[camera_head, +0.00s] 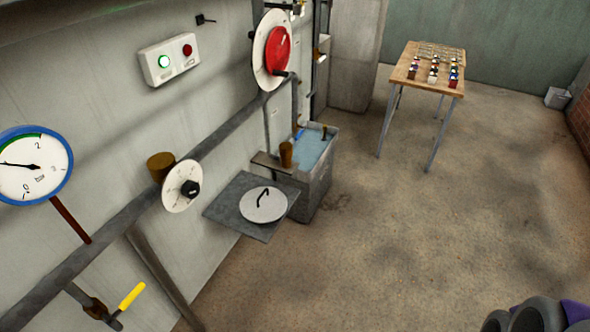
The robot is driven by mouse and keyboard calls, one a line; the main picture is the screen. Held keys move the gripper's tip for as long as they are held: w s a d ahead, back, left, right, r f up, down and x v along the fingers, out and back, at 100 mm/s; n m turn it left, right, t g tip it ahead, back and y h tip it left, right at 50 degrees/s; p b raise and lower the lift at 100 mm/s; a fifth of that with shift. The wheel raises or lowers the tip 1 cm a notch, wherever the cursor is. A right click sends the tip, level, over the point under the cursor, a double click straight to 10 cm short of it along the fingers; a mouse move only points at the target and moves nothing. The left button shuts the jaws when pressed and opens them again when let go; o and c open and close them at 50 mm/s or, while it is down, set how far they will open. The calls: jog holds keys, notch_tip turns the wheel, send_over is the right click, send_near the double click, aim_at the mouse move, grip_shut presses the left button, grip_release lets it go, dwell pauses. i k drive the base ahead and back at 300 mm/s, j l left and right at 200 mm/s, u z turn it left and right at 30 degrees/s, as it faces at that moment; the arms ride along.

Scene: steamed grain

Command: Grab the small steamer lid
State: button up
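A round pale lid (252,211) with a dark bent handle on top lies flat on a dark grey square shelf (225,203) beside the wall. It looks like the small steamer lid. Nothing touches its handle. My gripper does not show in this view. Only a grey and purple rounded part, which seems to be mine, shows at the bottom right corner, well apart from the lid.
Behind the shelf stands a grey basin (320,188) with blue water, a brown cup (286,154) at its near edge. A pipe (115,221) with a dial (172,202), a gauge (32,182) and a yellow-handled valve (132,296) runs along the wall. The floor right is clear up to a wooden table (411,72).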

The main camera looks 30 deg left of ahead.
aim_at(262, 204)
jog(key=i, duration=1.8)
jog(key=i+u, duration=0.2)
jog(key=u, duration=0.25)
jog(key=i+l+u, duration=0.1)
jog(key=i+u, duration=0.15)
jog(key=u, duration=0.2)
jog(key=i+l+u, duration=0.2)
jog(key=u, duration=3)
